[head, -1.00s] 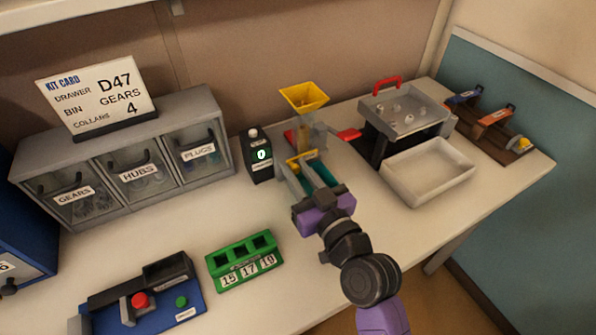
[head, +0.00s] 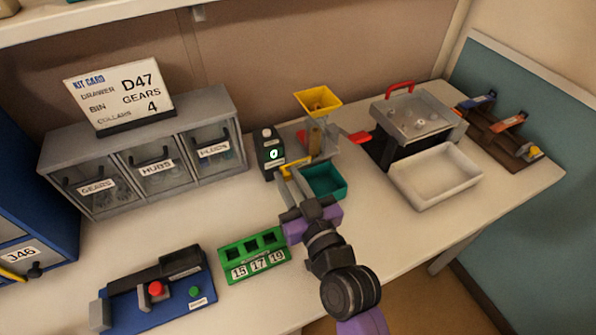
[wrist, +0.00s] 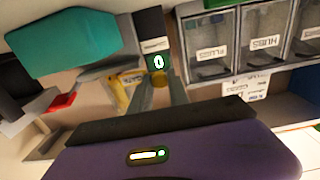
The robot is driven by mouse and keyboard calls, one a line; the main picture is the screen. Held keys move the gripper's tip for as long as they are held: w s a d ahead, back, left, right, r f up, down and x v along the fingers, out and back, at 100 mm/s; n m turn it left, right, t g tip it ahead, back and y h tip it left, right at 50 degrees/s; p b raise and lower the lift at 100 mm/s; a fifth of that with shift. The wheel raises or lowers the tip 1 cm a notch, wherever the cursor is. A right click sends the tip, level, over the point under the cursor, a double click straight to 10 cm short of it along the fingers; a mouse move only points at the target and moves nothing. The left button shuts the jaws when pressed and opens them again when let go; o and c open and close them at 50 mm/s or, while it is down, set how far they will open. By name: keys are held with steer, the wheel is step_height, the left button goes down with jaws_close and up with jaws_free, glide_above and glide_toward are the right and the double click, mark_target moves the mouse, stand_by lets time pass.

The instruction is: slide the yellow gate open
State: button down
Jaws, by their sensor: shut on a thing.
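The yellow gate (head: 298,164) is a thin yellow bar low on the dispenser, below its yellow hopper (head: 318,99). The gate sticks out to the left of the dispenser's clear body. My gripper (head: 285,174) is shut on the gate's left end. In the wrist view the gate (wrist: 121,94) shows beside the fingers, and a yellow end piece lies between the fingertips (wrist: 160,84). The fingers hide part of it. A teal bin (head: 325,182) stands under the dispenser, just right of my gripper; it also shows in the wrist view (wrist: 70,42).
A black bottle-like device with a lit symbol (head: 270,153) stands close to the left of my gripper. A drawer cabinet (head: 140,128) is further left. A green number rack (head: 254,256) lies in front. A white tray (head: 436,178) stands to the right.

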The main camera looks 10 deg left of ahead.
steer(key=shift+s+a, duration=0.15)
steer(key=shift+a, duration=0.15)
steer(key=c, duration=1.3)
jaws_free()
steer(key=shift+s+d, duration=0.1)
steer(key=shift+d, duration=0.05)
steer(key=b+v, duration=0.2)
steer(key=v, duration=0.5)
steer(key=shift+s+d, duration=0.15)
steer(key=shift+s, duration=0.1)
